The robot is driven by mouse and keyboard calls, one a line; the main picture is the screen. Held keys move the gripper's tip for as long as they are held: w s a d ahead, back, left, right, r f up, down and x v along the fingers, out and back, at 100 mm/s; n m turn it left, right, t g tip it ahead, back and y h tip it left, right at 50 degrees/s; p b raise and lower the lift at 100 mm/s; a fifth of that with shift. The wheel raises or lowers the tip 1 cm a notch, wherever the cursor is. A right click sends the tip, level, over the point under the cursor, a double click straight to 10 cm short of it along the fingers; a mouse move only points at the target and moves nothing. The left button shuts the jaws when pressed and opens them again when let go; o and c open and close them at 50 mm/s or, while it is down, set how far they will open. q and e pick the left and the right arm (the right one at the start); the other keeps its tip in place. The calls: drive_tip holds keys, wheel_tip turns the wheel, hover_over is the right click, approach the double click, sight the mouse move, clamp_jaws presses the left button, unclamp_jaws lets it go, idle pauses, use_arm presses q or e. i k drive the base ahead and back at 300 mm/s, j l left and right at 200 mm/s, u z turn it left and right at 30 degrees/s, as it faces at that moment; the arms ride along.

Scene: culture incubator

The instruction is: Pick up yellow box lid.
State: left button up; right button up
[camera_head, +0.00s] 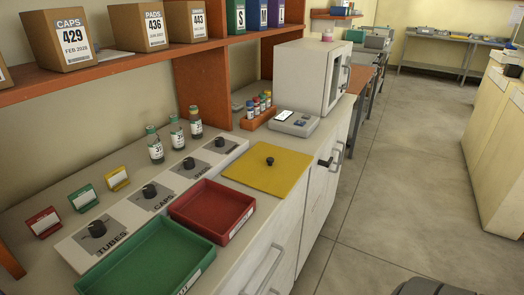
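The yellow box lid (285,177) is a flat yellow square with a small round black knob (270,161) near its middle. It lies level at the counter's front edge, right of the red tray and in front of the grey device. Whatever is under the lid is hidden. Neither of my grippers shows in the head view.
A red tray (238,229) and a green tray (190,276) sit left of the lid. Behind them is a white panel (131,212) with several black knobs. A grey device (294,123), a bottle rack (250,123) and a white incubator (302,75) stand beyond.

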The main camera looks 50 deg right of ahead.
sight(272, 169)
drive_tip(key=l+u, duration=0.2)
drive_tip(key=l, duration=0.3)
drive_tip(key=l+u, duration=0.15)
drive_tip(key=l, duration=0.3)
drive_tip(key=l+u, duration=0.2)
drive_tip(key=l, duration=0.3)
drive_tip(key=k+l+u, duration=0.2)
drive_tip(key=l, duration=0.25)
drive_tip(key=l+u, duration=0.15)
drive_tip(key=l, duration=0.3)
drive_tip(key=k+l+u, duration=0.2)
drive_tip(key=l, duration=0.2)
